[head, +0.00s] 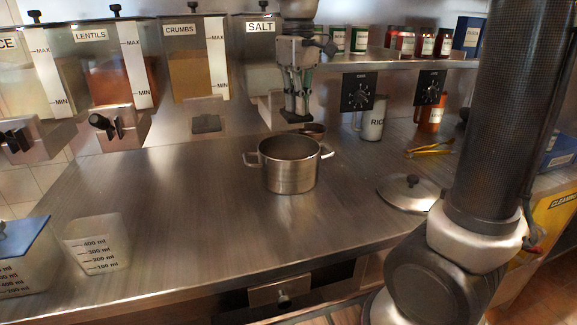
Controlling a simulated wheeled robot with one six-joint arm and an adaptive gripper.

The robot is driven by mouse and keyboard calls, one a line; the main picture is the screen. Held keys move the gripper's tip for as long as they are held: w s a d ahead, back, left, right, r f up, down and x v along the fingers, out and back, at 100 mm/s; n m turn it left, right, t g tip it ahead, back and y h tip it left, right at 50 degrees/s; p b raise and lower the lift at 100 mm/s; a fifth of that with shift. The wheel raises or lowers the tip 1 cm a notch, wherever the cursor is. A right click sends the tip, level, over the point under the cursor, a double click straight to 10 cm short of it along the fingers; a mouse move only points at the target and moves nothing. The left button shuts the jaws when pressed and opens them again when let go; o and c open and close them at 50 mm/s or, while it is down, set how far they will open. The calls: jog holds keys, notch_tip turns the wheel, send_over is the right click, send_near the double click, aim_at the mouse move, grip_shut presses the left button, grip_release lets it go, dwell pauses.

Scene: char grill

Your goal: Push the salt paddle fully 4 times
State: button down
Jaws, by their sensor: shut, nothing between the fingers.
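The salt dispenser (258,60) hangs on the back wall, right of the crumbs dispenser, with a SALT label on its front. My gripper (297,112) is shut and empty. It points down in front of the right side of the salt dispenser's lower part. The salt paddle is hidden behind my gripper, and I cannot tell whether they touch. A steel pot (290,172) with two handles stands open on the counter, below and a little in front of my gripper. Its contents cannot be made out.
Lentils (85,65) and crumbs (186,65) dispensers hang to the left. A pot lid (408,192), yellow tongs (430,150) and a rice jar (372,122) are to the right. A measuring cup (97,243) stands front left. The counter's left middle is clear.

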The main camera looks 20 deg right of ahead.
jog(key=shift+r, duration=1.55)
jog(key=shift+r, duration=0.1)
jog(key=shift+r, duration=2.4)
jog(key=s+d+f+m+t, duration=0.2)
jog(key=s+d+f, duration=0.4)
jog(key=s, duration=0.3)
jog(key=s+d+f+m+t, duration=0.2)
jog(key=s+d+f+m, duration=0.2)
jog(key=s+d+f, duration=0.3)
jog(key=s+d, duration=0.2)
jog(key=s, duration=0.1)
